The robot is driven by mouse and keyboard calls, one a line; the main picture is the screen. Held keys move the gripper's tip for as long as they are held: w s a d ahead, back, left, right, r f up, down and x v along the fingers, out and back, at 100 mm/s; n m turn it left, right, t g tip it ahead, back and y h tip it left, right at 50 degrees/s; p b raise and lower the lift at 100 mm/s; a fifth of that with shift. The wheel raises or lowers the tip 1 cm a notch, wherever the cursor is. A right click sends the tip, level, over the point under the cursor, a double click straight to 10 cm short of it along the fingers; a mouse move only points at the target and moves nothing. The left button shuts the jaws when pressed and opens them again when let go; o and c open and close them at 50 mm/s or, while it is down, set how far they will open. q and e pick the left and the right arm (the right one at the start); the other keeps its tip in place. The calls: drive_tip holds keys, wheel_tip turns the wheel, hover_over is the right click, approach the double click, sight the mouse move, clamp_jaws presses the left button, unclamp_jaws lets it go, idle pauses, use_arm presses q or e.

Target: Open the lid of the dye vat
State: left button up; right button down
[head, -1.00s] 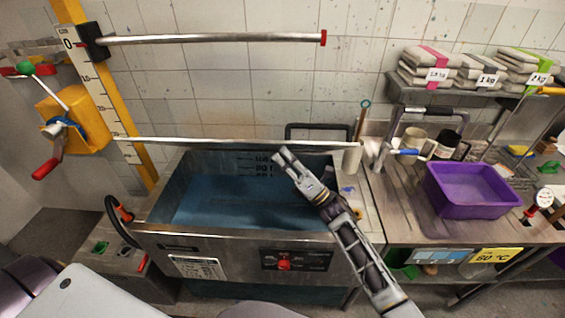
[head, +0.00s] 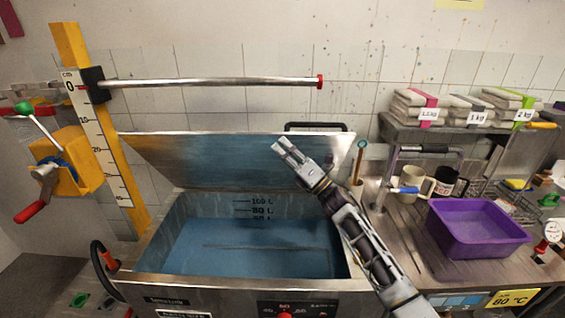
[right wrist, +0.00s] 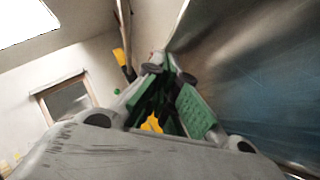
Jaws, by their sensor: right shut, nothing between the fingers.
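The dye vat (head: 160,235) is a steel tank with blue liquid in it, in the middle of the head view. Its lid (head: 160,155) stands raised at the back, tilted up, its bluish underside facing me. A dark handle (head: 315,125) shows above the lid's top edge. My right gripper (head: 282,146) is shut and empty, in front of the underside near the top edge; I cannot tell if it touches. In the right wrist view my fingers (right wrist: 165,100) are beside a broad metal surface, apparently the lid (right wrist: 255,65). My left gripper is not in view.
A purple tub (head: 480,235) stands on the steel counter at the right, with mugs (head: 415,185) behind it. A shelf holds folded cloth bundles (head: 415,105). A horizontal metal bar (head: 210,82) on a yellow scale post (head: 105,150) runs above the lid.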

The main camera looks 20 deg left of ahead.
sight(287, 131)
drive_tip(key=shift+w+a+r+m+t+h, duration=0.2)
drive_tip(key=shift+w+a+r+m+h, duration=0.15)
drive_tip(key=shift+w+r, duration=0.45)
drive_tip(key=shift+w+a+r+m+t+h, duration=0.15)
drive_tip(key=shift+w+r+m, duration=0.3)
drive_tip(key=shift+w, duration=0.6)
drive_tip(key=shift+w+a+r+m+t+h, duration=0.25)
drive_tip(key=shift+w+a+r+m, duration=0.15)
drive_tip(key=shift+w+r, duration=0.4)
drive_tip(key=shift+w+f, duration=0.1)
drive_tip(key=shift+f, duration=0.05)
drive_tip(key=shift+d+f, duration=0.4)
drive_tip(key=shift+d, duration=0.2)
drive_tip(key=v, duration=1)
drive_tip(key=shift+s+d, duration=0.3)
drive_tip(key=shift+s, duration=0.05)
drive_tip(key=shift+f, duration=0.2)
